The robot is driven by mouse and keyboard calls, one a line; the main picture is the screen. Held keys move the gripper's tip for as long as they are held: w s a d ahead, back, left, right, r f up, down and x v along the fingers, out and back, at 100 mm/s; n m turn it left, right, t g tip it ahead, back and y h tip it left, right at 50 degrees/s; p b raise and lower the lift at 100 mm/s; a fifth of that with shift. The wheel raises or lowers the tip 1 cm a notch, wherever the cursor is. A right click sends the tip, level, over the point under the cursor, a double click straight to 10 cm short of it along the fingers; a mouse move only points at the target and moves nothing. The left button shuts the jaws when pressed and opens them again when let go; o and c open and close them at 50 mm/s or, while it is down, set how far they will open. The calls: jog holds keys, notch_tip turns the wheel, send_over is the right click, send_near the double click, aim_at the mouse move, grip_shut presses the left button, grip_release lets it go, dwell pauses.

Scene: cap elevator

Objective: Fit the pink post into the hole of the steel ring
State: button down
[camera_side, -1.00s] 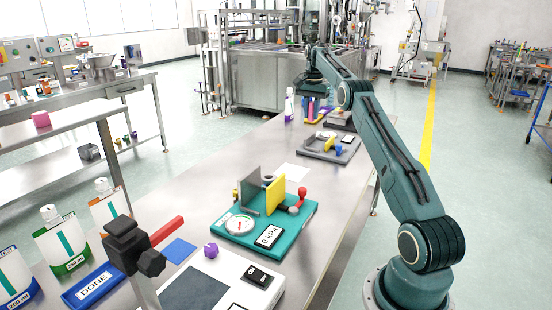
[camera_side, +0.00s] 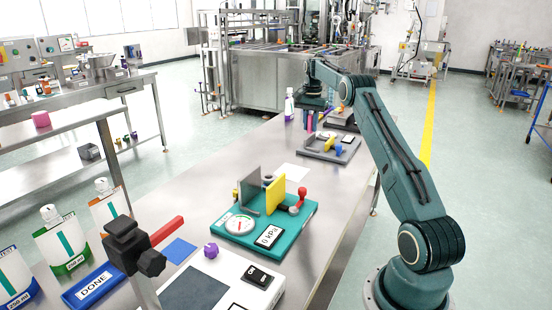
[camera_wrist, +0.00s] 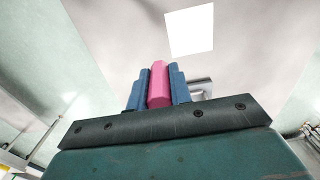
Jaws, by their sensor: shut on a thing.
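My gripper (camera_wrist: 158,86) has its two blue fingers shut on the pink post (camera_wrist: 159,82), which stands between them in the wrist view. The side view shows the gripper (camera_side: 309,118) small, at the far part of the steel bench, pointing down.
A grey tray (camera_side: 318,153) with small coloured parts lies nearer along the bench (camera_side: 215,190). A teal fixture (camera_side: 300,228) with a yellow plate and a gauge stands closer still. A white bottle (camera_side: 289,106) stands left of my gripper. A white square (camera_wrist: 190,30) lies on the bench.

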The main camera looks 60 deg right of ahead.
aim_at(309, 133)
notch_tip(309, 133, down, 16)
jog(key=shift+r, duration=0.1)
dwell(0.6)
jog(key=shift+f, duration=1.9)
jog(key=shift+f, duration=0.15)
jog(key=c, duration=1.3)
grip_release()
notch_tip(309, 133, up, 14)
jog(key=shift+a+f, duration=0.1)
